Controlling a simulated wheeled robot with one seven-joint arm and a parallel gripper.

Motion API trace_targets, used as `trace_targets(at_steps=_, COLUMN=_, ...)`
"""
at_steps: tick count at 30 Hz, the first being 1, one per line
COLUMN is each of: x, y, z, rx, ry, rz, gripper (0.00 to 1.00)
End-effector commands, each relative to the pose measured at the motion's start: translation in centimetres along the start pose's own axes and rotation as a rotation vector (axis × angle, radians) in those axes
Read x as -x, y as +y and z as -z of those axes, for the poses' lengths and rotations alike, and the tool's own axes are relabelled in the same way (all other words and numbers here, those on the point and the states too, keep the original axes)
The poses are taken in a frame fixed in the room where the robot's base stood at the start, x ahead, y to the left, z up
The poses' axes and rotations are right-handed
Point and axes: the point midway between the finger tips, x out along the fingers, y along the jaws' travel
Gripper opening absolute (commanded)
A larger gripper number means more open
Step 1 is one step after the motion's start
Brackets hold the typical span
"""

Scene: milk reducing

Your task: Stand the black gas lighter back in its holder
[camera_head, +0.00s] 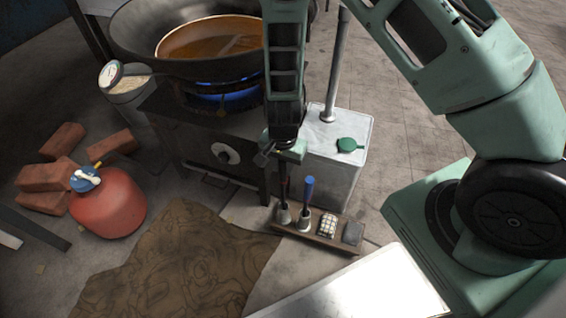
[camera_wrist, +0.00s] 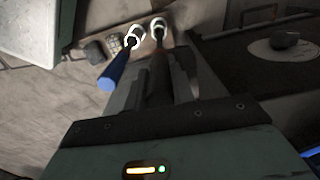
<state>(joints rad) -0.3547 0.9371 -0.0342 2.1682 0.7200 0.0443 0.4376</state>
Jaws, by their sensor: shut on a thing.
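My gripper (camera_head: 284,152) is shut on the black gas lighter (camera_head: 283,184) and holds it upright, tip down. The lighter's lower end meets the left cup (camera_head: 283,214) of the wooden holder (camera_head: 325,241); how deep it sits inside I cannot tell. In the wrist view the lighter (camera_wrist: 160,78) lies between my fingers and points to the right-hand white-rimmed cup (camera_wrist: 158,27). A blue-handled tool (camera_head: 308,190) stands in the neighbouring cup; its handle also shows in the wrist view (camera_wrist: 112,76).
A checkered block (camera_head: 328,225) and a dark block (camera_head: 353,233) sit on the holder's right part. A wok (camera_head: 140,38) stands over a lit blue flame (camera_head: 228,98). A white metal box (camera_head: 338,160) is just behind; a red gas bottle (camera_head: 108,205) stands left.

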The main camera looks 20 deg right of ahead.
Motion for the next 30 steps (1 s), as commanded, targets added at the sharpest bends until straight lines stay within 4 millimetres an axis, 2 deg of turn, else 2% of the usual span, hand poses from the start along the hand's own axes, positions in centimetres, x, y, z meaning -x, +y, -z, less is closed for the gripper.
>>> trace_targets(at_steps=1, x=-0.7, y=0.0, z=0.0, rx=-0.001, ry=0.0, rz=0.0, gripper=0.02)
trace_targets(at_steps=13, x=-3.5, y=0.0, z=0.0, rx=-0.001, ry=0.0, rz=0.0, gripper=0.02)
trace_targets(at_steps=26, x=-4.0, y=0.0, z=0.0, rx=-0.001, ry=0.0, rz=0.001, gripper=0.02)
trace_targets(at_steps=27, x=-4.0, y=0.0, z=0.0, rx=-0.001, ry=0.0, rz=0.001, gripper=0.3)
trace_targets(at_steps=29, x=-4.0, y=0.0, z=0.0, rx=-0.001, ry=0.0, rz=0.001, gripper=0.47)
trace_targets(at_steps=30, x=-4.0, y=0.0, z=0.0, rx=-0.001, ry=0.0, rz=0.001, gripper=0.5)
